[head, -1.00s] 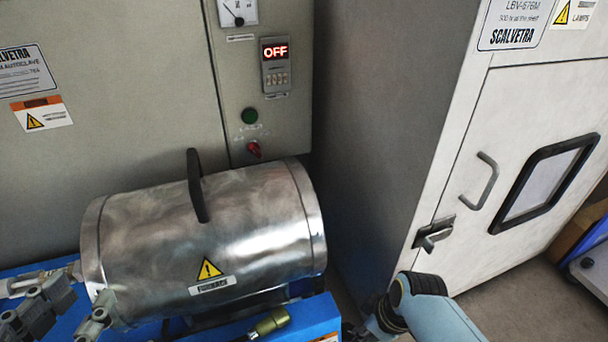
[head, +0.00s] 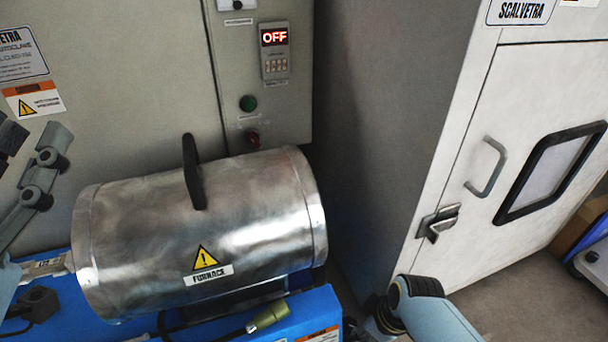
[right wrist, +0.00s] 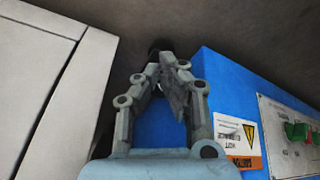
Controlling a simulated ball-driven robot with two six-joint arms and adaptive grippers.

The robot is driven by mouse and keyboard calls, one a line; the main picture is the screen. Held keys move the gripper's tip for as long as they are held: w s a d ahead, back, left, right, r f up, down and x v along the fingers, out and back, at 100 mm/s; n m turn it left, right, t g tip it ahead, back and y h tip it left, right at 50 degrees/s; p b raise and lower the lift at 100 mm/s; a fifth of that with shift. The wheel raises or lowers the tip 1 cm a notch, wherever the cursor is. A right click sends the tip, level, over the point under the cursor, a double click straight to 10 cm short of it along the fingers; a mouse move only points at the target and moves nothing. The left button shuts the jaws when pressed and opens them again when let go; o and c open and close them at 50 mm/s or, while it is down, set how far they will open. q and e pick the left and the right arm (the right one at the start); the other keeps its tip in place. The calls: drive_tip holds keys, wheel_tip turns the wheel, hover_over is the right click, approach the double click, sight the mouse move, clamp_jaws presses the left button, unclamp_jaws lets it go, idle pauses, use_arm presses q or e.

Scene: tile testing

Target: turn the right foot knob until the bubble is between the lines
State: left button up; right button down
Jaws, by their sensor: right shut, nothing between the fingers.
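My right gripper (right wrist: 162,72) shows in the right wrist view, its fingers together and empty, beside the corner of the blue base (right wrist: 229,85). A small dark shape (right wrist: 154,50) shows just beyond its fingertips; I cannot tell if it is the right foot knob. The blue base also shows under the furnace in the head view (head: 315,312). My left gripper (head: 38,172) is partly in view at the head view's left edge, left of the furnace; its fingertips are cut off or unclear. I see no bubble or lines in either view.
The metal furnace (head: 200,235) with a black handle (head: 193,172) lies on the base. A cabinet with an OFF display (head: 274,37) stands behind, and a white-doored cabinet (head: 470,150) stands at the right. A plug (head: 268,316) lies at the base's front.

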use_arm(q)
drive_tip(key=shift+d+r+t, duration=0.1)
drive_tip(key=shift+r+t, duration=0.2)
drive_tip(key=shift+r, duration=0.3)
use_arm(e)
drive_tip(key=shift+f, duration=0.2)
drive_tip(key=shift+w+a, duration=0.2)
drive_tip(key=shift+a, duration=0.1)
use_arm(q)
drive_tip(key=shift+f, duration=0.1)
idle(0.4)
drive_tip(key=shift+f+g, duration=0.5)
drive_tip(key=shift+f, duration=0.55)
drive_tip(key=shift+f, duration=0.1)
use_arm(e)
drive_tip(key=shift+a+p, duration=0.1)
drive_tip(key=shift+p, duration=0.25)
use_arm(q)
drive_tip(key=f, duration=0.1)
drive_tip(key=f+g+y, duration=0.1)
drive_tip(key=f+g, duration=0.1)
drive_tip(key=shift+s+a+f+n, duration=0.3)
drive_tip(key=shift+a+f+n, duration=0.1)
